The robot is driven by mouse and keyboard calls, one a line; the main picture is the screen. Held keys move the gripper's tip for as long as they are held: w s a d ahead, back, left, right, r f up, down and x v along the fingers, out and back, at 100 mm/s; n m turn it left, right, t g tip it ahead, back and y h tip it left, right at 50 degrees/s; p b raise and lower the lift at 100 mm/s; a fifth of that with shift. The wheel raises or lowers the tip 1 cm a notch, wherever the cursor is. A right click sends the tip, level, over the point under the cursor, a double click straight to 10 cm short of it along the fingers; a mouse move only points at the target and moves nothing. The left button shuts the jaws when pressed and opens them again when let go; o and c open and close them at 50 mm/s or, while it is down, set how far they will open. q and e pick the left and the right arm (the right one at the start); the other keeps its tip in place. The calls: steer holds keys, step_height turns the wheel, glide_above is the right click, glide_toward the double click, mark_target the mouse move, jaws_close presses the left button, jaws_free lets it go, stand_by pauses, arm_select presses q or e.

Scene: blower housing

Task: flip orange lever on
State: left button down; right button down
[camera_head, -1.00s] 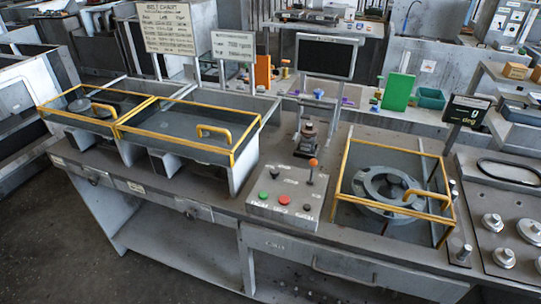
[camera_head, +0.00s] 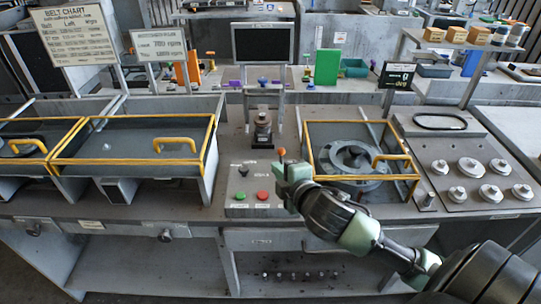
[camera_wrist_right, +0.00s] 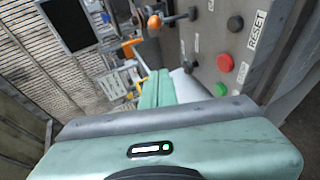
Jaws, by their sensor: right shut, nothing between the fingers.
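The orange lever (camera_head: 282,153) has an orange ball tip and stands on the grey control box (camera_head: 240,211). In the right wrist view the orange lever (camera_wrist_right: 154,22) shows its ball and dark stem at the top, beyond the fingers. My right gripper (camera_head: 286,174) is at the box's right side, in front of the lever and hiding its lower part. In the wrist view the fingers of my right gripper (camera_wrist_right: 157,88) are together and empty, apart from the ball in the picture. Whether they touch the stem cannot be told. My left gripper is out of view.
The box carries a green button (camera_head: 240,196), a red button (camera_head: 263,195) and a black knob (camera_head: 243,170). A yellow-framed guard (camera_head: 398,177) over a round housing (camera_head: 352,160) stands right. Another yellow-framed tray (camera_head: 205,150) is left. A dark screen (camera_head: 262,43) stands behind.

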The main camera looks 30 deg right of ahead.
mark_target(281, 161)
steer(key=w+d+f+p, duration=0.1)
steer(key=w, duration=0.2)
steer(key=w+d+f+p, duration=0.1)
steer(key=w, duration=0.2)
steer(key=w+d+f+p, duration=0.1)
steer(key=w+d+f, duration=0.1)
steer(key=shift+w, duration=0.4)
steer(key=shift+s+d+f, duration=0.1)
steer(key=shift+d+f, duration=0.05)
steer(key=shift+d, duration=0.55)
steer(key=shift+a, duration=0.1)
steer(key=shift+w+r+p, duration=0.25)
steer(key=shift+p, duration=0.2)
steer(key=shift+w+d+r+p, duration=0.15)
steer(key=shift+w+d+p, duration=0.45)
steer(key=shift+w+d, duration=0.15)
steer(key=shift+w+d+f, duration=0.15)
steer(key=shift+w+f, duration=0.1)
steer(key=shift+w, duration=0.2)
